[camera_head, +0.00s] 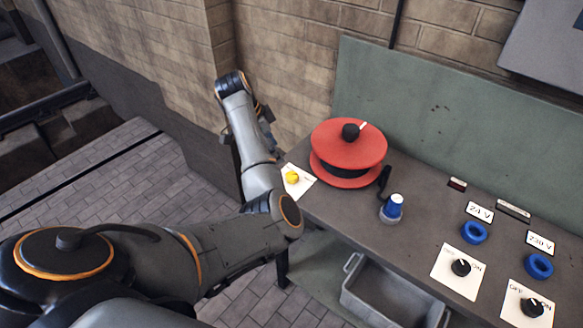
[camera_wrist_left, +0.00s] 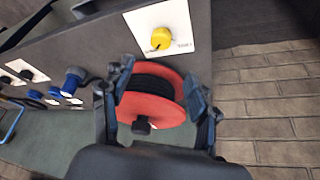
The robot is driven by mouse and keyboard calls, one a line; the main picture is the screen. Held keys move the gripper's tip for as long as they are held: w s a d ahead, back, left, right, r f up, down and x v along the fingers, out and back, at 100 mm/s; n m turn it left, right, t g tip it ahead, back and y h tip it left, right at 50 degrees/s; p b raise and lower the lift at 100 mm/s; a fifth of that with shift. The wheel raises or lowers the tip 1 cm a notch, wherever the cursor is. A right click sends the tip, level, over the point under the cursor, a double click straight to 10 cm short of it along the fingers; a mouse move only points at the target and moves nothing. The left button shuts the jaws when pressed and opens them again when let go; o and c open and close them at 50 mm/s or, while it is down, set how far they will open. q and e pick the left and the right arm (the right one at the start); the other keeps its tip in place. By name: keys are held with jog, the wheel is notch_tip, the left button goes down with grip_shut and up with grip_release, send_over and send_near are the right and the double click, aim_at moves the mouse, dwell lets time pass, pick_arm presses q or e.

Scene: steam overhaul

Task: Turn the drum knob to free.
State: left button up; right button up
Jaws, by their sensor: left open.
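A yellow knob (camera_head: 292,177) sits on a white plate (camera_head: 305,184) at the left end of the bench, beside the red drum (camera_head: 348,140). In the left wrist view the yellow knob (camera_wrist_left: 161,39) has a dark pointer at its lower left; the plate's lettering is too small to read surely. The drum (camera_wrist_left: 150,107) carries black cable and a black handle (camera_head: 351,131) on its upper face. My left gripper (camera_wrist_left: 158,78) is open and empty, its fingers framing the drum in that view, apart from the knob. In the head view it is mostly hidden behind my left arm. My right gripper is out of view.
A blue plug (camera_head: 392,207) stands on the bench right of the drum. Blue sockets (camera_head: 474,233) and black knobs (camera_head: 460,267) on white plates are farther right. A grey bin (camera_head: 385,295) is below the bench. A brick wall (camera_head: 290,60) stands close behind my arm.

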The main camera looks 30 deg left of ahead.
aim_at(292, 175)
pick_arm(q)
jog(key=p+x, duration=0.1)
jog(key=x, duration=1)
jog(key=shift+f+p, duration=0.15)
jog(key=shift+p, duration=0.2)
jog(key=shift+w+d+f, duration=0.15)
jog(key=shift+w+f, duration=0.05)
jog(key=shift+f, duration=0.35)
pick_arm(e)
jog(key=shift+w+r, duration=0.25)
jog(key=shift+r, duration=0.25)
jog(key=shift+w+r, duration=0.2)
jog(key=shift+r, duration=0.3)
pick_arm(q)
jog(key=shift+c, duration=0.5)
jog(key=c, duration=1.1)
